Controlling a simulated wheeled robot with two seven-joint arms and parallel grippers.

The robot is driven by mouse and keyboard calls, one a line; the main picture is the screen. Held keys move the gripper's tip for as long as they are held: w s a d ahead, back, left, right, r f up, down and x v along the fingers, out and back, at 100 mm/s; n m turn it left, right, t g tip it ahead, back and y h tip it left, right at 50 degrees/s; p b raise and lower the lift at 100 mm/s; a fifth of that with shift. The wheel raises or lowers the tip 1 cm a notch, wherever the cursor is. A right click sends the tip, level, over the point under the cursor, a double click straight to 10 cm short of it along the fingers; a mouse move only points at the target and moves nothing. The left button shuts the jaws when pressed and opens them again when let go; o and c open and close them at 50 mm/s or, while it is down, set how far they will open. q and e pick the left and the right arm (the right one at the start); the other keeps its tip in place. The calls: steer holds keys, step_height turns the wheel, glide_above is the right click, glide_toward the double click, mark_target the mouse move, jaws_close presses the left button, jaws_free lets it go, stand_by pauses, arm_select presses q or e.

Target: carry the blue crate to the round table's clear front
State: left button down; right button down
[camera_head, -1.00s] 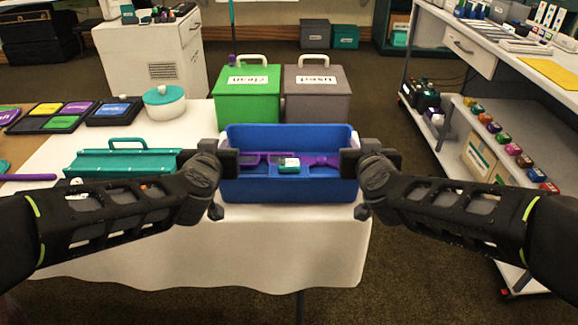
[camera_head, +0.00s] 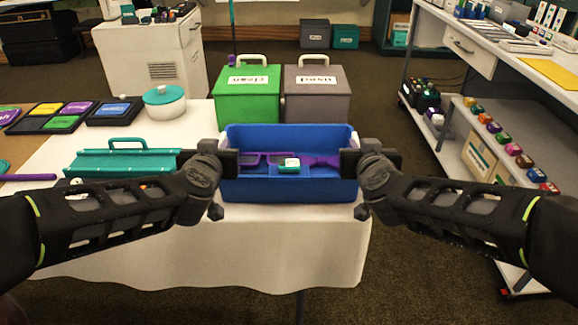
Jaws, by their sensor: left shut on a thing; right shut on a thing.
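The blue crate (camera_head: 288,189) is at the front right of the white-covered table (camera_head: 200,245), upright and level. I cannot tell whether its base touches the cloth. Purple glasses and a small teal-and-white item (camera_head: 289,165) lie inside it. My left gripper (camera_head: 228,162) is shut on the crate's left end wall. My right gripper (camera_head: 350,162) is shut on its right end wall. The fingertips are partly hidden by the wrists and the crate walls. No round table can be made out in view.
A green "clean" bin (camera_head: 247,97) and a grey "used" bin (camera_head: 316,97) stand just behind the crate. A teal toolbox (camera_head: 125,160) lies to the left, near my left arm. A shelf cart (camera_head: 490,150) stands at the right, with open carpet (camera_head: 410,270) before it.

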arm_select(q)
steer(key=shift+r, duration=0.1)
arm_select(e)
steer(key=shift+r, duration=0.1)
